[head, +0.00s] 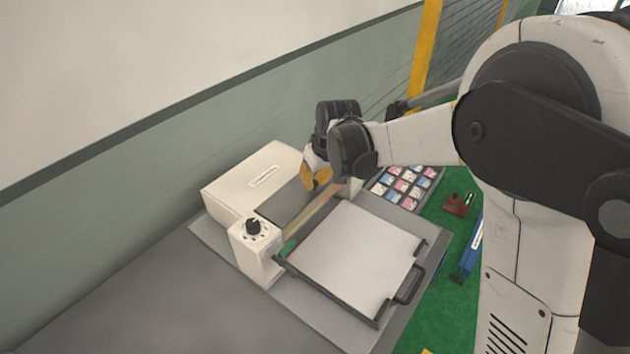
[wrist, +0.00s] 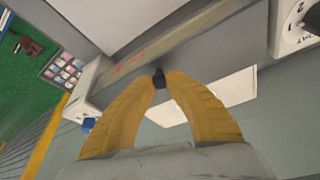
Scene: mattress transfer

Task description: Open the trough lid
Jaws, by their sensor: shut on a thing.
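The grey trough lid (head: 283,205) is a long flat panel between the two white end blocks of the machine. It also shows in the wrist view (wrist: 222,46). My gripper (head: 318,183) is above the lid's far end in the head view. In the wrist view its yellow fingers (wrist: 160,80) meet at the tips on a small black knob (wrist: 160,79) at the lid's edge. A narrow tan strip (head: 312,214) shows along the lid's near side. My wrist hides the lid's far end in the head view. I cannot tell the lid's exact tilt.
A white plate (head: 352,255) in a dark frame with a handle (head: 410,287) lies in front. The near end block (head: 257,250) carries a black dial (head: 253,226). A white box (head: 255,180) stands behind. A tray of small coloured items (head: 400,186) lies beyond.

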